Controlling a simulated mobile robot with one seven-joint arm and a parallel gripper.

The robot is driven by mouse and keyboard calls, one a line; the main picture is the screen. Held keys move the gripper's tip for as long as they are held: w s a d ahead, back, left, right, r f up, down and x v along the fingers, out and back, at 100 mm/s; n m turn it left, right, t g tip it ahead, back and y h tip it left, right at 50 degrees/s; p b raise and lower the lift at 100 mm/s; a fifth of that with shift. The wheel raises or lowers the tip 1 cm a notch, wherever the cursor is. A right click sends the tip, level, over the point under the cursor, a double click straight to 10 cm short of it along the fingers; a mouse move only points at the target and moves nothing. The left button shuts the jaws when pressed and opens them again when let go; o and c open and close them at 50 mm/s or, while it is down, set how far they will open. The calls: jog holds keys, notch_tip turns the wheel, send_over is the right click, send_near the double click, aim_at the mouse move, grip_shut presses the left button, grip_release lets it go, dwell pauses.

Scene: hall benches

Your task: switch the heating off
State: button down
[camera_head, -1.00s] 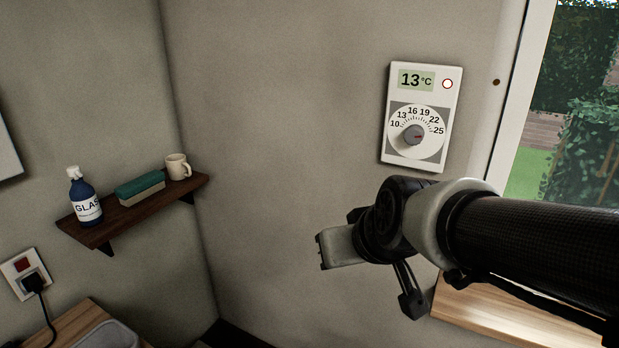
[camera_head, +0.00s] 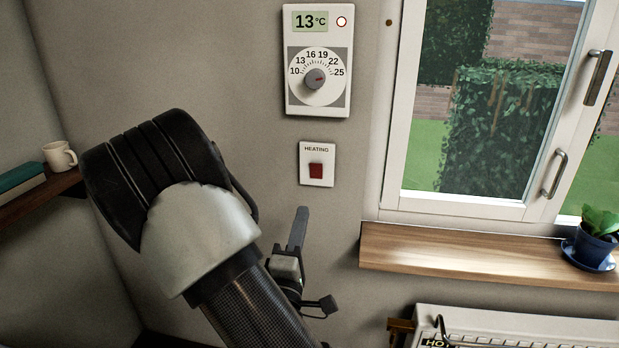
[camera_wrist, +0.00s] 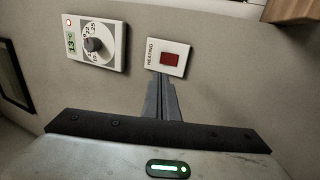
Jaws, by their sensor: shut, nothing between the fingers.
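The heating switch (camera_head: 316,164) is a white plate labelled HEATING with a dark red rocker, on the wall below the thermostat. It also shows in the wrist view (camera_wrist: 169,58), just beyond my fingertips. The thermostat (camera_head: 318,62) reads 13 °C, with a grey knob on a dial and a small round lamp that looks white with a red rim. My gripper (camera_head: 301,211) is shut and empty, its fingers pointing up just below the switch plate. In the wrist view the closed fingers (camera_wrist: 160,80) end near the plate's lower edge. I cannot tell whether they touch it.
A window (camera_head: 490,110) with handles is to the right, above a wooden sill (camera_head: 480,261) with a potted plant (camera_head: 596,236). A white radiator (camera_head: 520,326) is below. A shelf (camera_head: 36,205) with a mug (camera_head: 60,156) is at the left. The wall around the switch is clear.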

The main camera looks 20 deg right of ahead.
aim_at(315, 164)
jog(key=p+x, duration=0.1)
jog(key=x, duration=1.3)
jog(key=shift+p, duration=0.3)
jog(key=shift+w+d+r+g+p, duration=0.15)
jog(key=shift+r+p, duration=0.15)
jog(key=shift+p, duration=0.2)
jog(key=shift+d+r+g+p, duration=0.15)
jog(key=shift+r+p, duration=0.1)
jog(key=shift+p, duration=0.2)
jog(key=shift+a+f, duration=0.1)
jog(key=shift+f, duration=0.35)
